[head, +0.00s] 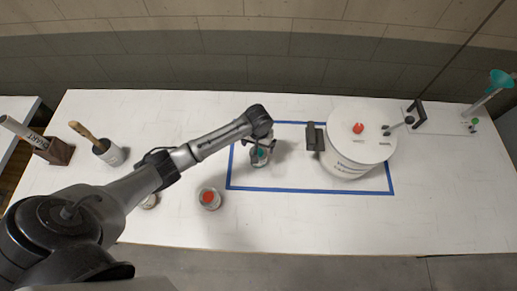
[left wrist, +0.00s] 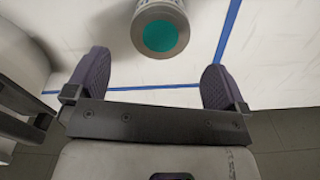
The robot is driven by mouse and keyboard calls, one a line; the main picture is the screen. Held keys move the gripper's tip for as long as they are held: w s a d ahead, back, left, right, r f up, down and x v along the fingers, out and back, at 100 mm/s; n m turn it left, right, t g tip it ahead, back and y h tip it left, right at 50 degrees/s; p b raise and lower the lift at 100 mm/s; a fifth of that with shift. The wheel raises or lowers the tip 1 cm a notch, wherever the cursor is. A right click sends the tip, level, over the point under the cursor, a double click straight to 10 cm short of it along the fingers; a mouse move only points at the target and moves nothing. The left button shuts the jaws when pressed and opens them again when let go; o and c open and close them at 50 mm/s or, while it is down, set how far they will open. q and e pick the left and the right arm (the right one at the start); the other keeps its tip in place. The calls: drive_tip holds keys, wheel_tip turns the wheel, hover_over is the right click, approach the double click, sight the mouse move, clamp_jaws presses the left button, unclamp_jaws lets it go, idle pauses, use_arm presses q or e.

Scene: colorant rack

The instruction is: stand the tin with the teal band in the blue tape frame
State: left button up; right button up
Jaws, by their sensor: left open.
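The tin with the teal top (head: 261,154) stands in the left part of the blue tape frame (head: 300,190), partly hidden by my left gripper (head: 258,149). In the left wrist view the tin (left wrist: 160,34) shows a round teal face and a grey side. It lies beyond the open fingers of my left gripper (left wrist: 155,80), roughly centred between them, with a visible gap to each fingertip. Blue tape (left wrist: 229,28) runs on the white table beside the tin and below it. My right gripper is not in view.
A large white drum (head: 350,165) with a red spot on its lid stands in the right part of the frame. A tin with a red top (head: 209,198) stands left of the frame. Another tin (head: 149,201) is partly hidden by my arm. A brush pot (head: 110,153) stands far left.

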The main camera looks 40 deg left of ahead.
use_arm(q)
drive_tip(key=shift+r, duration=1.55)
drive_tip(key=s+d+f+m+t+h, duration=0.1)
drive_tip(key=s+d+m, duration=0.1)
drive_tip(key=s+d, duration=0.45)
drive_tip(key=s+d+f+m+t, duration=0.1)
drive_tip(key=s+d+f+m, duration=0.15)
drive_tip(key=s, duration=0.65)
drive_tip(key=s+r+m+t, duration=0.1)
drive_tip(key=s+r+m, duration=0.1)
drive_tip(key=s+r, duration=0.5)
drive_tip(key=s, duration=0.5)
drive_tip(key=shift+s+t+y, duration=0.25)
drive_tip(key=shift+t+y, duration=0.05)
drive_tip(key=shift+y, duration=0.1)
wheel_tip(320, 180, up, 10)
drive_tip(key=p, duration=0.9)
drive_tip(key=shift+p, duration=0.4)
drive_tip(key=shift+f, duration=0.1)
